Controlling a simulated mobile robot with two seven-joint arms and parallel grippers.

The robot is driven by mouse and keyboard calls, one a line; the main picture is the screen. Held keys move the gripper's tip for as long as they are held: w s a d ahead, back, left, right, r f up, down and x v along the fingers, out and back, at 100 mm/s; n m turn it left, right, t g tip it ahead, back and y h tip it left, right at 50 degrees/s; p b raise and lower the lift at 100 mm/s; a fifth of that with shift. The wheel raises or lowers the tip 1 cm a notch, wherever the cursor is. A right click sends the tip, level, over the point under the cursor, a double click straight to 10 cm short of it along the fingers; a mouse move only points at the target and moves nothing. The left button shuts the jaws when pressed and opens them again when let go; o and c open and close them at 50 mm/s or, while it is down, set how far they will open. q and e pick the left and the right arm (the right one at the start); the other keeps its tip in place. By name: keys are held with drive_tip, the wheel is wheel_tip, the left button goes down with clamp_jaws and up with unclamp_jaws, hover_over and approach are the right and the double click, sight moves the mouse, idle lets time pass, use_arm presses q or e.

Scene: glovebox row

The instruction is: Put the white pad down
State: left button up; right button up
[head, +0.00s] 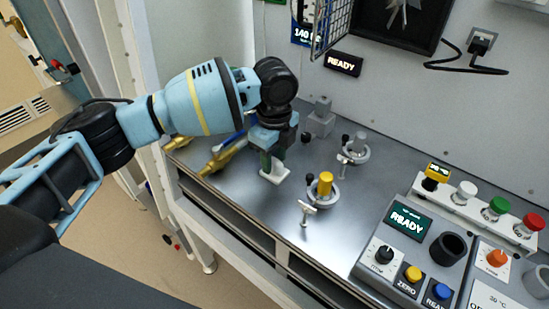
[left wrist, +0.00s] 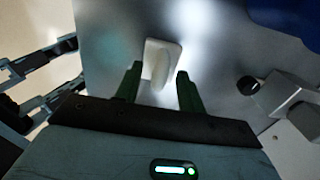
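The white pad (head: 275,174), a small square plate with a raised grip, appears to rest on the grey metal worktop, though contact is hard to tell. My left gripper (head: 272,160) points down right over it. In the left wrist view the pad (left wrist: 175,50) lies just beyond and between the two green fingertips (left wrist: 159,72). The fingers stand apart, with a gap on each side of the raised grip, so the gripper looks open. My right gripper is in neither view.
Yellow-brass tools (head: 222,157) lie left of the gripper. A grey block (head: 320,122) stands behind. Ring fittings with a yellow knob (head: 325,183) and a grey knob (head: 360,145) are to the right. A control box (head: 405,245) fills the front right. The worktop's front edge is near.

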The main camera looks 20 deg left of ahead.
sight(274, 158)
use_arm(q)
wheel_tip(274, 158, up, 12)
drive_tip(key=shift+f, duration=0.25)
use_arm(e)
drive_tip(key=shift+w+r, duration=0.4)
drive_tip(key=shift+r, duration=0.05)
